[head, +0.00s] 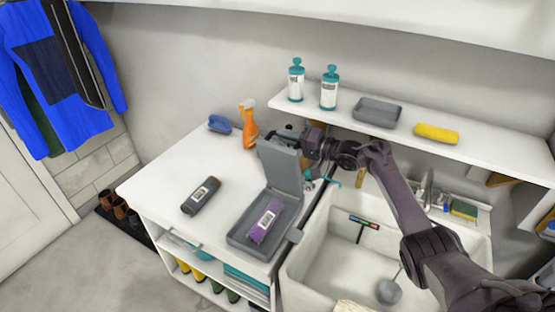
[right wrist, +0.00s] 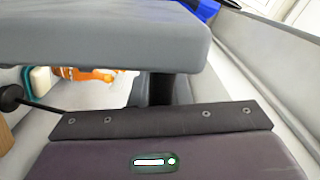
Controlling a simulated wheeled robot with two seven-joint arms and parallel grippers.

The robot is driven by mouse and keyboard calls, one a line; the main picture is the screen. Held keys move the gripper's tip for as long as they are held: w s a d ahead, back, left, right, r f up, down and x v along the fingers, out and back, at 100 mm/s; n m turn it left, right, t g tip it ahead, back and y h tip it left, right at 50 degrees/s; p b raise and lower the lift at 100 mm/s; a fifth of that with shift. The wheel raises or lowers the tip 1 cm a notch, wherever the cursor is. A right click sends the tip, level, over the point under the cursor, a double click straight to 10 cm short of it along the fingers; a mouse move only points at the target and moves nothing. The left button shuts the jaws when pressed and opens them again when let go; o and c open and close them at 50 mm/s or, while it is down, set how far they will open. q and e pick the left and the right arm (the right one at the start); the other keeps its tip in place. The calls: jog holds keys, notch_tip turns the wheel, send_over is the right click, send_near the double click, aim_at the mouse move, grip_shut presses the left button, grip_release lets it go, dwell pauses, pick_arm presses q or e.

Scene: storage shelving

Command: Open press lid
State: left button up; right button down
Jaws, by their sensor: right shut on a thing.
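The press is a grey flat case on the white counter, with its base (head: 239,238) lying flat. Its lid (head: 281,167) stands raised, close to upright, at the far side of the base. A purple labelled packet (head: 264,221) lies in the base. My right gripper (head: 304,146) is at the lid's upper edge, shut on the lid. In the right wrist view the lid (right wrist: 100,38) is a thick grey slab across the top, and it hides most of the jaws. My left gripper is not in view.
A sink (head: 318,262) is at right, under my right arm. A shelf (head: 385,133) with two bottles runs above.

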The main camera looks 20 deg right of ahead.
jog(key=shift+w+d+f+m+b, duration=0.1)
jog(key=shift+w+d+m+b, duration=0.75)
jog(key=shift+b, duration=0.45)
jog(key=shift+w+d+f+m+b, duration=0.1)
jog(key=shift+w+d+m+b, duration=0.5)
jog(key=shift+d+m+b, duration=0.55)
jog(key=shift+a+n, duration=0.1)
jog(key=shift+n, duration=0.2)
jog(key=c, duration=1.4)
grip_release()
jog(key=v, duration=0.7)
jog(key=shift+s+d, duration=0.3)
jog(key=shift+f, duration=0.1)
